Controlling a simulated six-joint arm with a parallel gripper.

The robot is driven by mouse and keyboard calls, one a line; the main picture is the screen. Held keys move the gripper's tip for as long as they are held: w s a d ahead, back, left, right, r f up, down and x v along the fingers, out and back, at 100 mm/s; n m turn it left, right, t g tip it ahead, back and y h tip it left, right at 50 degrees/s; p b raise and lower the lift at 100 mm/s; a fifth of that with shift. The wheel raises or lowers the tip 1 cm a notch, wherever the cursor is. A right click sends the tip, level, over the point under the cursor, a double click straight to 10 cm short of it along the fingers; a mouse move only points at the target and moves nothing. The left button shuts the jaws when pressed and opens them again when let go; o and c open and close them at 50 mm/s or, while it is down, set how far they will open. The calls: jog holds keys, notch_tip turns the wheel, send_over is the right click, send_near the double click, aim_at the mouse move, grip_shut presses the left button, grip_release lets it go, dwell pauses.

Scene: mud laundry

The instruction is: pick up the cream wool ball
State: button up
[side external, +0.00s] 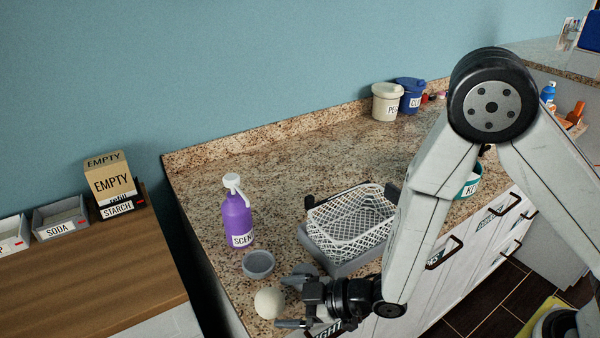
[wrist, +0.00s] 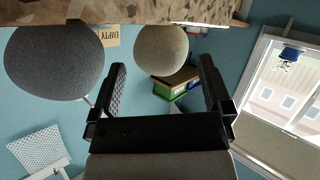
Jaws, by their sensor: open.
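The cream wool ball (side external: 270,303) sits on the speckled counter near its front left edge. It also shows in the wrist view (wrist: 160,46), ahead of the fingertips and between their lines. My gripper (side external: 286,302) is open, low over the counter, just right of the ball, with its fingers pointing left toward it. In the wrist view my gripper's two fingers (wrist: 160,72) are apart with nothing held. I cannot tell whether a finger touches the ball.
A dark grey ball (wrist: 54,65) is beside the cream one in the wrist view. The counter (side external: 200,205) is clear further left.

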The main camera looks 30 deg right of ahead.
jog(key=shift+x, duration=1.25)
jog(key=c, duration=1.1)
